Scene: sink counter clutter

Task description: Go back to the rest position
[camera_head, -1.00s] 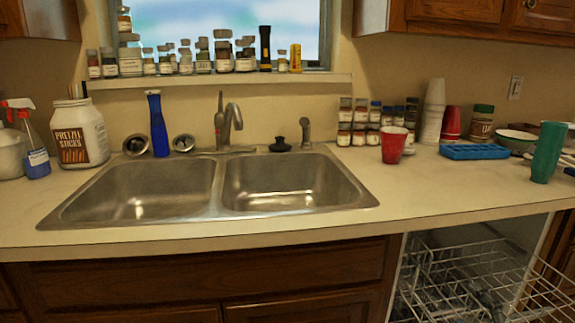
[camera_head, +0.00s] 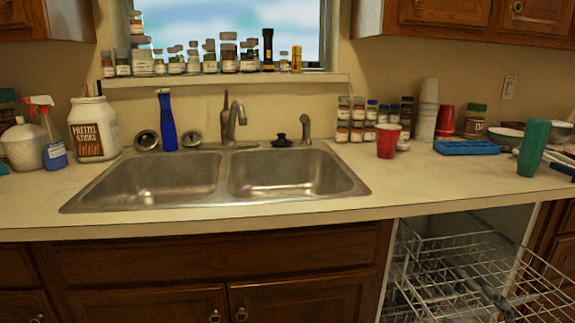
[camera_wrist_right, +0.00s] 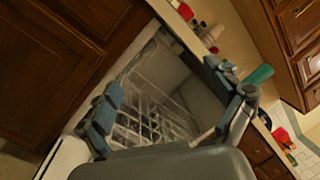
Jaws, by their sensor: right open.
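My right gripper (camera_wrist_right: 162,76) shows in the right wrist view, its two blue-grey fingers spread wide with nothing between them. It faces the open dishwasher (camera_wrist_right: 150,100) and its wire rack, with the counter edge beyond. I cannot make out either gripper in the head view. My left gripper is not in view. The head view shows the double sink (camera_head: 145,180) set in the counter (camera_head: 430,190), with the dishwasher rack (camera_head: 470,270) pulled out below on the right.
A red cup (camera_head: 388,142), a blue tray (camera_head: 466,147) and a green tumbler (camera_head: 533,148) stand on the right counter. The counter's front strip is clear.

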